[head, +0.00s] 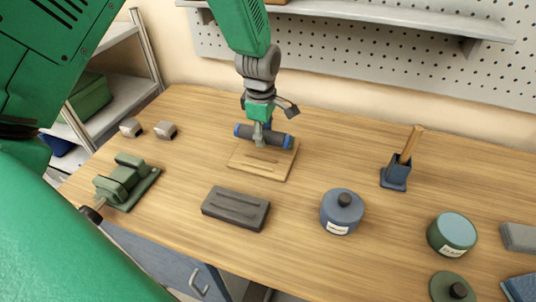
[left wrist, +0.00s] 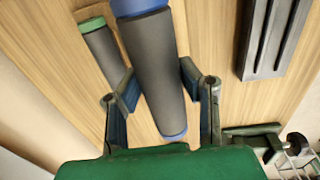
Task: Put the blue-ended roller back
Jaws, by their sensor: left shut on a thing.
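The blue-ended roller (head: 276,140) is dark grey with a blue cap at each end. My left gripper (head: 262,136) is shut on its middle and holds it roughly level over a light wooden board (head: 246,167) with a dark slot. In the left wrist view the roller (left wrist: 150,65) lies between the two fingers (left wrist: 158,90). A similar roller with a green end (left wrist: 101,45) lies beside it there; I cannot make it out in the head view. Whether the blue-ended roller touches the board is hard to tell. My right gripper is not in view.
A dark grooved block (head: 236,208) lies in front of the board. A green vise (head: 126,181) and two small metal blocks stand left. A blue-grey pot (head: 341,212), brush holder (head: 395,177) and green tin (head: 452,235) stand right. A shelf (head: 400,18) overhangs the back.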

